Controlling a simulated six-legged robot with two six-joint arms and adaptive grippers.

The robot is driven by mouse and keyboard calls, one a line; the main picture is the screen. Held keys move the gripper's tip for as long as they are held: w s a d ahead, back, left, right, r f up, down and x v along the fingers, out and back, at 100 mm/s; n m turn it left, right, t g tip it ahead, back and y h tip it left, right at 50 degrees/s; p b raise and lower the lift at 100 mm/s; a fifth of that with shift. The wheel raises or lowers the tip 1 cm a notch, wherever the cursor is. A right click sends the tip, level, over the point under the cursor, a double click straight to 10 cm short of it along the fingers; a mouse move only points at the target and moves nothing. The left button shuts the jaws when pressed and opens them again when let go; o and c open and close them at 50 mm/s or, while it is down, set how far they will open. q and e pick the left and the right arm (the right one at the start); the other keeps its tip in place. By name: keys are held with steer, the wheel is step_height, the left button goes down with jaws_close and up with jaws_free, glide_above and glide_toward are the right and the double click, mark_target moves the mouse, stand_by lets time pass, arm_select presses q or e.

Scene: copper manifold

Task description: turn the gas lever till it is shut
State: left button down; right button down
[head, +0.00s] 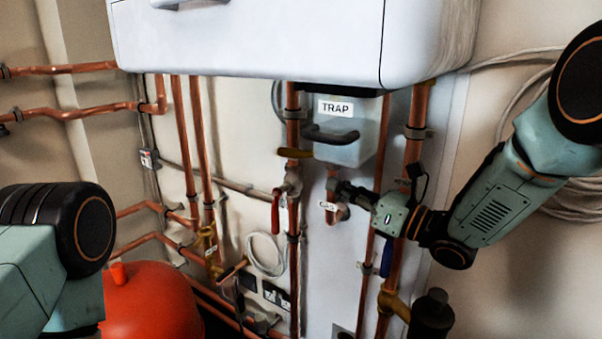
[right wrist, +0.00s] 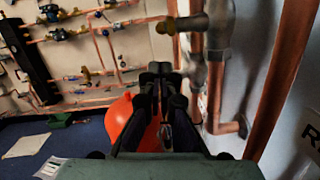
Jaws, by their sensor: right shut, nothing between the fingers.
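A red lever (head: 276,210) hangs down beside a valve on the same pipe. My right gripper (head: 337,188) is shut and empty, just above the tag and below the trap box. In the right wrist view its fingers (right wrist: 160,72) are together, with a brass-yellow piece (right wrist: 178,25) beyond them. My left gripper is out of view.
The grey TRAP box (head: 345,140) with a dark handle hangs under the white boiler casing (head: 250,35). Copper pipes (head: 412,140) run close on both sides. An orange-red tank (head: 150,305) stands low at left.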

mark_target(298, 154)
steer(key=b+x, duration=0.1)
steer(key=x, duration=0.8)
steer(key=shift+w, duration=0.3)
steer(key=shift+a+r, duration=0.1)
steer(key=shift+r, duration=0.05)
steer(key=shift+w+a+r+b, duration=0.1)
steer(key=shift+r+b, duration=0.35)
steer(key=shift+b, duration=0.15)
steer(key=shift+r, duration=0.15)
steer(key=shift+r, duration=0.1)
